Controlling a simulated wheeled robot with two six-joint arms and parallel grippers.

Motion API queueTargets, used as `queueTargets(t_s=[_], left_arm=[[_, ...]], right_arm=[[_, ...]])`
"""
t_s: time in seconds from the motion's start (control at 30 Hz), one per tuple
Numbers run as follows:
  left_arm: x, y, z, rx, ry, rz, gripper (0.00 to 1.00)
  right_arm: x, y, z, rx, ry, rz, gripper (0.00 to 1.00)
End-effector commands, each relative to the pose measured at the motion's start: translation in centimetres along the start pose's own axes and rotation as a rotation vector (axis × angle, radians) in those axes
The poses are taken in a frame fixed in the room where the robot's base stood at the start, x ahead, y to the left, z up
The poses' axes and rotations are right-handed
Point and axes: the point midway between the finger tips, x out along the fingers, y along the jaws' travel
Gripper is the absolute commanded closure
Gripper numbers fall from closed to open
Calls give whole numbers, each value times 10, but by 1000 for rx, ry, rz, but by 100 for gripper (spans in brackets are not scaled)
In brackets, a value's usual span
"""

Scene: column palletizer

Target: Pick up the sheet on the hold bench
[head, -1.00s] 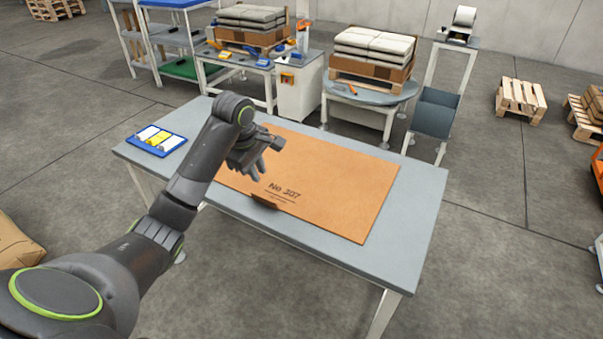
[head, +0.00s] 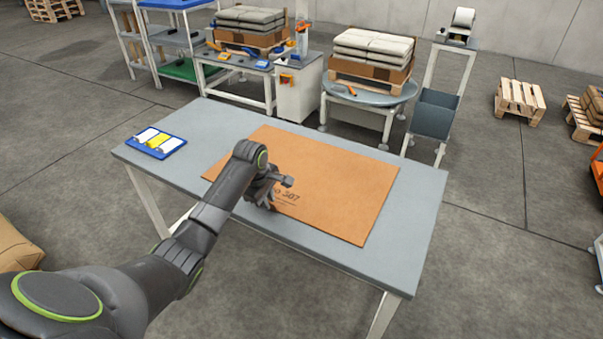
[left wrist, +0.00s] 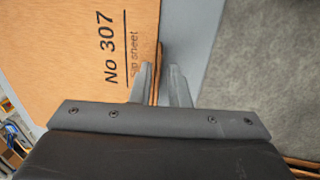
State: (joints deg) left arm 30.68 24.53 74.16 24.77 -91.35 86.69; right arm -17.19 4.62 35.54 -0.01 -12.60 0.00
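The sheet (head: 340,180) is a flat tan-brown board lying on the grey hold bench (head: 410,240). It bears the print "No 307", partly covered by my left gripper in the head view. In the left wrist view, the sheet (left wrist: 75,45) also reads "Slip sheet", and a narrow brown lip (left wrist: 159,62) stands along its front edge. My left gripper (head: 266,205) is low at that front edge. My right gripper is out of view.
Behind stand a round table (head: 372,95) with stacked sacks, a tool bench (head: 232,65) and a grey stand (head: 435,115). The bench's right end is clear.

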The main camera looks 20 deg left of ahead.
Motion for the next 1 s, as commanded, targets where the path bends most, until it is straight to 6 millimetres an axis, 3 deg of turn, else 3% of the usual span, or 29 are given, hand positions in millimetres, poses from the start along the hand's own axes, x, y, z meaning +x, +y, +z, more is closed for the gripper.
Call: queueTargets(t_s=[0.3, 0.57, 0.7, 1.0], left_arm=[[33, 1, -2, 1, 0, 0, 85], [35, 1, -2, 1, 1, 1, 85], [35, 1, -2, 1, 1, 0, 100], [34, 1, -2, 1, 1, 2, 100]], right_arm=[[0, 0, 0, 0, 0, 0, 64], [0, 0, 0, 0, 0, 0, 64], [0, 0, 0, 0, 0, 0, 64], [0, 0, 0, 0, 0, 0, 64]])
